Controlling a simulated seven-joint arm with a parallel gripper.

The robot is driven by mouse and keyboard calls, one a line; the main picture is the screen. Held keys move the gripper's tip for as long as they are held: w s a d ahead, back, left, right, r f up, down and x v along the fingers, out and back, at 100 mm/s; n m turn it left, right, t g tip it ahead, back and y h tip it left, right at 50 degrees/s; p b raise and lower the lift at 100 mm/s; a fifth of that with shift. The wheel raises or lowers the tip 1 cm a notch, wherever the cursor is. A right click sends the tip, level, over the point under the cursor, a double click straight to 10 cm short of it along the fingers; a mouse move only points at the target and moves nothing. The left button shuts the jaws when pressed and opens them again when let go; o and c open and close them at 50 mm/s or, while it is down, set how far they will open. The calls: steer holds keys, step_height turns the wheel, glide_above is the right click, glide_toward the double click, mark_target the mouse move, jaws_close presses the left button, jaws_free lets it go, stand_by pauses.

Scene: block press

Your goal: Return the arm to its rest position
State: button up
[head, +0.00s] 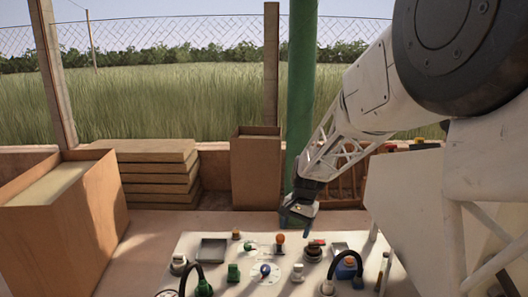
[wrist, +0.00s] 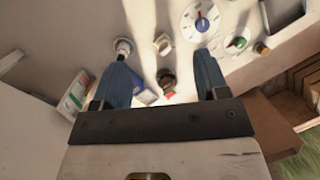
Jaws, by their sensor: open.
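My gripper (head: 298,222) hangs above the back part of a pale control panel (head: 217,270). In the wrist view my gripper (wrist: 163,72) shows two blue fingers spread wide, with nothing held between them. Panel controls lie below and beyond the fingers, including a dial with a blue knob (wrist: 202,24), a green knob (wrist: 236,43) and a dark round knob (wrist: 166,78). In the head view my white arm comes in from the right and slopes down to the gripper. I cannot tell the exact height of the fingertips above the panel.
An orange-topped lever (head: 280,238) and a black curved handle (head: 355,258) stand up from the panel. A green post (head: 301,90) rises behind the gripper. A tall brown box (head: 256,165), stacked boards (head: 158,172) and a large open box (head: 60,225) stand behind and left.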

steer(key=s+d+r+n+t, duration=0.1)
steer(key=s+d+r, duration=0.2)
steer(key=s, duration=0.9)
steer(key=s+d+r+n+t+h, duration=0.1)
steer(key=s+r, duration=0.3)
steer(key=s, duration=0.9)
steer(key=s+d+r+n+t+h, duration=0.1)
steer(key=s+d+r+n, duration=0.2)
steer(key=s, duration=1)
steer(key=shift+d+r+t, duration=0.4)
steer(key=shift+d, duration=0.45)
steer(key=shift+s, duration=0.1)
